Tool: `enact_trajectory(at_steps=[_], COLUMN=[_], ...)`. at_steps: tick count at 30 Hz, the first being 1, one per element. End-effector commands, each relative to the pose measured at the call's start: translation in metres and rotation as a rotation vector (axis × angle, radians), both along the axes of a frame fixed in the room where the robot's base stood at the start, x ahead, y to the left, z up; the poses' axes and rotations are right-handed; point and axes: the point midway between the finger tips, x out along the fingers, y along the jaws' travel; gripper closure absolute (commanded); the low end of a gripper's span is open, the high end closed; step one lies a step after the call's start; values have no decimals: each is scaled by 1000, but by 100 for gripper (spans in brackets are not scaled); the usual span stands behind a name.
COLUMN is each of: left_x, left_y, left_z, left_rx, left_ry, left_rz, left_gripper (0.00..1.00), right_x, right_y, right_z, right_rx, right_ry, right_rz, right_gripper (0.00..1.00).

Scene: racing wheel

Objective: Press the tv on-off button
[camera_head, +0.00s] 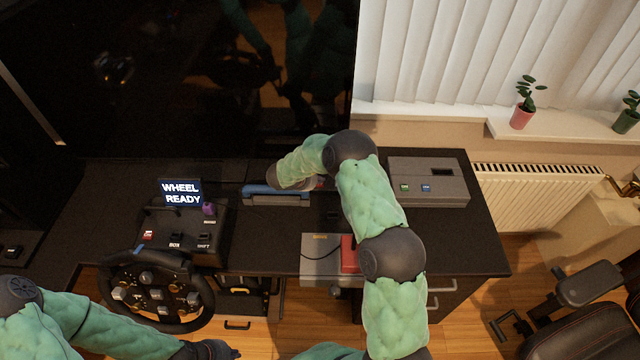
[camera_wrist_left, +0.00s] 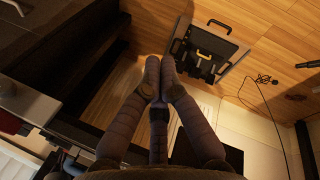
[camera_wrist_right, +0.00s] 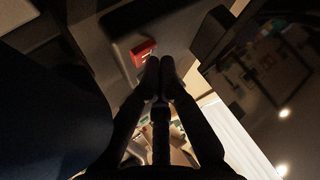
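The tv (camera_head: 180,80) is a large dark screen at the back left in the head view; its glossy surface also shows at the right of the right wrist view (camera_wrist_right: 270,90). In the right wrist view a red button (camera_wrist_right: 144,52) sits on a dark grey housing. My right gripper (camera_wrist_right: 161,64) is shut and empty, its tips appearing just below and right of this button; contact cannot be told. My right arm hides that gripper in the head view. My left gripper (camera_wrist_left: 158,62) is shut and empty, low at the front, over the floor.
A steering wheel (camera_head: 157,290) and a "WHEEL READY" display (camera_head: 181,192) stand left on the black desk. A grey box (camera_head: 430,168) with green and blue buttons is at right. Another grey box (camera_head: 318,262) has a red part. Pedals (camera_wrist_left: 205,52) lie on the floor.

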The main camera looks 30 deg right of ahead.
Motion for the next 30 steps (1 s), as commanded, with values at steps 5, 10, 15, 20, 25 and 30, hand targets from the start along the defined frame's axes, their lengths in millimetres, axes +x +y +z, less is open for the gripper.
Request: enact_trajectory(at_steps=[5,10,15,20,25,30], left_x=[0,0,0,0,0,0], left_y=[0,0,0,0,0,0], left_z=[0,0,0,0,-1,-1], left_rx=[0,0,0,0,0,0], left_ry=[0,0,0,0,0,0], left_rz=[0,0,0,0,0,0], left_gripper=[100,100,100,100,100,100], right_x=[-2,-3,-4,-5,-6,-7], right_y=[1,1,1,2,2,2], right_z=[-5,-8,-11,-15,-18,-21], right_rx=[2,2,4,5,7,8], right_ry=[6,9,11,14,17,19], right_rz=[2,1,2,2,3,2], right_gripper=[100,100,100,100,100,100])
